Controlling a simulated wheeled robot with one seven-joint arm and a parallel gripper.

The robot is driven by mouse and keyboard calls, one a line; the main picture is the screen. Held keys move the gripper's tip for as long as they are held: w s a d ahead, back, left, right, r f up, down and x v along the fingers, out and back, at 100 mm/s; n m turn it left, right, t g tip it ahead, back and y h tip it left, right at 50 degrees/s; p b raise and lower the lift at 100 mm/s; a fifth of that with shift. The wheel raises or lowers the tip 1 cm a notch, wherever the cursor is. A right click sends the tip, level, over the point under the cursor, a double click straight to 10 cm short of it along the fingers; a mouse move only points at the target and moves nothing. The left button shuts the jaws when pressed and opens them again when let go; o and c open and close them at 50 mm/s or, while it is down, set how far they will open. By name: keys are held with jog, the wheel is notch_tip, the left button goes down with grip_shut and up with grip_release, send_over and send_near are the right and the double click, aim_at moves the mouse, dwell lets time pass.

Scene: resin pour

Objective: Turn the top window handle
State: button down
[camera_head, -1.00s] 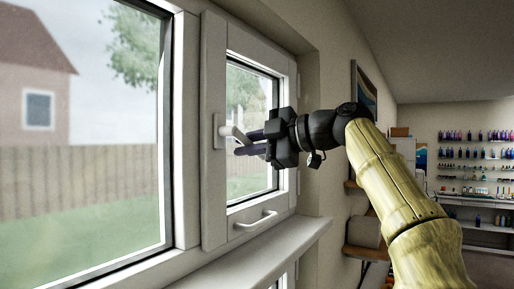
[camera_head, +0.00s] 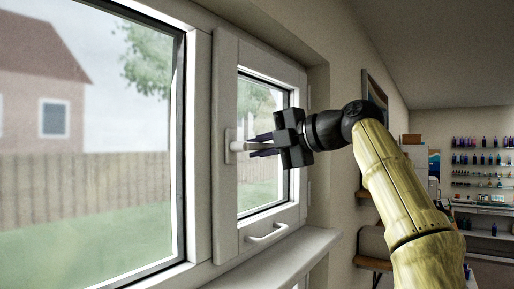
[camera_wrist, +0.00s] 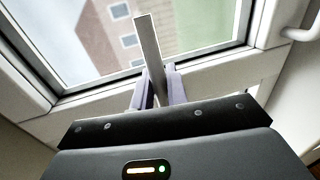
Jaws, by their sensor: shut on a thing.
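The top window handle (camera_head: 230,146) is a pale lever on a plate at the left side of the small window's frame. Its lever lies about level and points right, into my gripper. My gripper (camera_head: 259,146) reaches in from the right, its purple-grey fingers shut on the lever. In the wrist view, the handle's lever (camera_wrist: 147,42) runs up between the fingertips (camera_wrist: 160,82) and sticks out past them. The jaws hide part of the lever. The small window sash (camera_head: 226,200) looks shut in its frame.
A lower white pull handle (camera_head: 267,234) is on the bottom of the sash, above the white sill (camera_head: 285,258). A large window pane (camera_head: 85,190) stands at left. Shelves with several bottles (camera_head: 482,160) are far off at right.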

jog(key=c, duration=1.4)
grip_release()
jog(key=shift+s, duration=0.1)
jog(key=shift+c, duration=0.2)
jog(key=shift+d, duration=0.1)
jog(key=v, duration=1.7)
jog(key=shift+r+b, duration=0.2)
jog(key=shift+b, duration=0.1)
jog(key=shift+s, duration=0.1)
